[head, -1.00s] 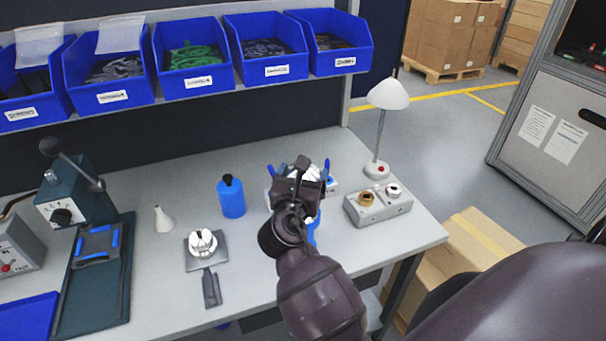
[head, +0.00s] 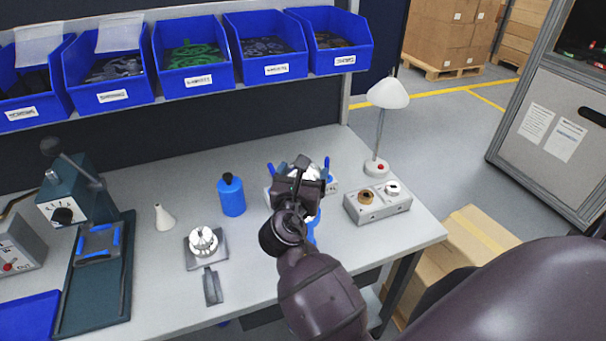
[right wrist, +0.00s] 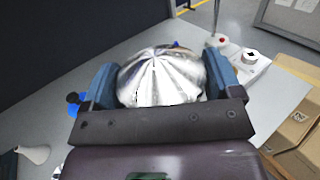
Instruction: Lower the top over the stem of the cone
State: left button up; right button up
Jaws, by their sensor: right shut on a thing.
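My right gripper (head: 304,170) is above the right part of the table. In the right wrist view its blue-padded fingers (right wrist: 163,82) are shut on a shiny, ribbed silver dome, which looks like the top (right wrist: 160,75). In the head view the gripper mostly hides this dome. A silver piece with a short upright stem, which looks like the cone (head: 203,241), sits on a square grey plate with a handle, left of the gripper. The top is well apart from it. My left gripper is not in view.
A blue bottle (head: 231,196) stands between the cone and my right gripper. A small white flask-like piece (head: 164,217) stands left of the cone. A lamp (head: 377,166) and a grey box with knobs (head: 377,204) are at the right. Blue bins (head: 193,82) line the shelf behind.

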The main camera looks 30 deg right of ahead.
jog(key=shift+f+b, duration=1.85)
jog(key=shift+f, duration=1.75)
dwell(2.4)
jog(key=o, duration=0.8)
jog(key=shift+o, duration=0.2)
